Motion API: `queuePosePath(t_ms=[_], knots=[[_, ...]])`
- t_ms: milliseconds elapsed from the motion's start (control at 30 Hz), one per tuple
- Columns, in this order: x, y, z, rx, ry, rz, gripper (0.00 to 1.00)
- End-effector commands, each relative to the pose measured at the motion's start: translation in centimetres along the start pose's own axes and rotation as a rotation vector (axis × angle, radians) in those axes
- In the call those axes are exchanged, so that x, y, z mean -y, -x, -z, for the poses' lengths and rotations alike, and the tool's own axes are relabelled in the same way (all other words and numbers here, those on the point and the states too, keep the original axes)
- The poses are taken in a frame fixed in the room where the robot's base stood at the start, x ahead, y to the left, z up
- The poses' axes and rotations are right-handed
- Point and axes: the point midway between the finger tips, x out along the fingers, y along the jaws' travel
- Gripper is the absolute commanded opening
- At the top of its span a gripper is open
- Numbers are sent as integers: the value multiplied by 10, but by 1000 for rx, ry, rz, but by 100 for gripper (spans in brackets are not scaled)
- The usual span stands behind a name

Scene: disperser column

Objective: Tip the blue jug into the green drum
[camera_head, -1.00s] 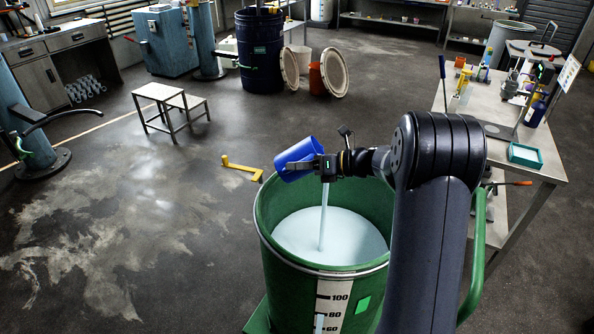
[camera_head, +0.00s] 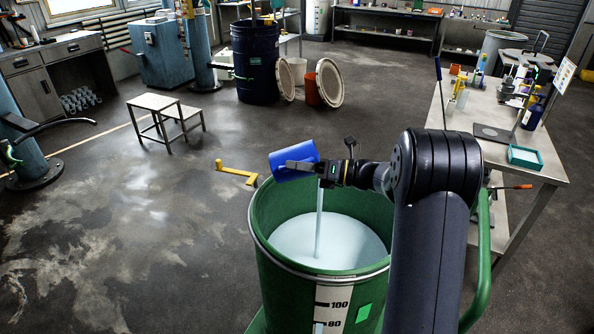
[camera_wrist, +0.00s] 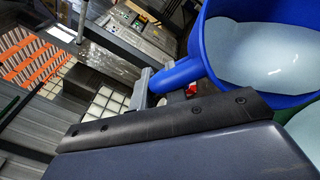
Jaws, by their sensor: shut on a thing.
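The blue jug (camera_head: 290,158) is tipped on its side above the left part of the green drum's opening. My gripper (camera_head: 312,167) is shut on the jug, apparently by its handle, which shows in the wrist view (camera_wrist: 178,75). The wrist view also shows pale blue liquid inside the jug (camera_wrist: 230,22). In the head view a thin pale stream (camera_head: 319,222) falls below the jug and gripper into the green drum (camera_head: 283,283). The drum holds a wide pool of the same pale liquid below its rim. The jug's mouth is hidden in the head view.
A workbench (camera_head: 550,165) with bottles and a teal-edged tray (camera_head: 525,156) stands at right. A yellow bracket (camera_head: 236,172) lies on the floor left of the drum. A step stool (camera_head: 155,103) and a dark blue barrel (camera_head: 253,65) stand farther back. Floor at left is mostly clear.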

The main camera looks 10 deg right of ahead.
Motion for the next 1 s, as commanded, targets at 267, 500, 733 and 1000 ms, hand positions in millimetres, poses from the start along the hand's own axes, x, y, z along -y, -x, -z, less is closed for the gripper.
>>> queuePosePath(t_ms=[267,500,733,1000], knots=[[3,2,2,58,-20,-46,0],[8,4,8,191,-71,-154,0],[13,4,14,372,-131,-303,0],[14,4,16,468,-161,-379,0]])
